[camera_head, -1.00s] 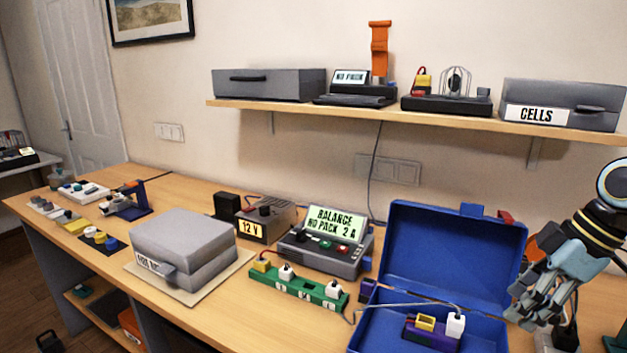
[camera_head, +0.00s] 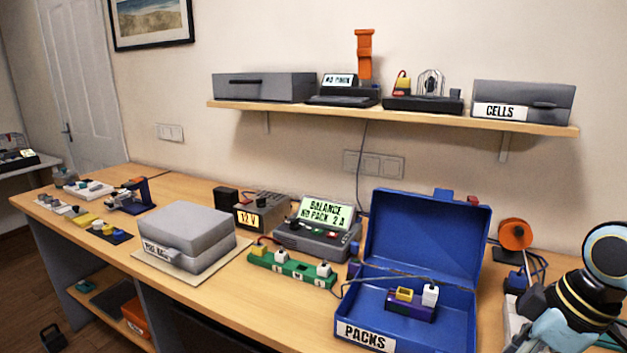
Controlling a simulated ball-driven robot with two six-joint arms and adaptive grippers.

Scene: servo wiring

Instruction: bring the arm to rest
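My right arm (camera_head: 575,305) comes in at the lower right, to the right of the open blue PACKS box (camera_head: 465,318). Its gripper fingers are mostly cut off by the bottom edge, so I cannot tell if they are open or shut. Inside the blue box sits a purple block with a yellow and a white connector (camera_head: 410,305). A cable runs from the white connector over the box's left side. My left gripper is not in view.
A balance charger (camera_head: 320,242) and a green connector board (camera_head: 290,270) stand left of the box. A grey case (camera_head: 185,235) lies on a mat. An orange spool (camera_head: 515,234) stands behind my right arm. A shelf (camera_head: 400,116) holds cases and devices above.

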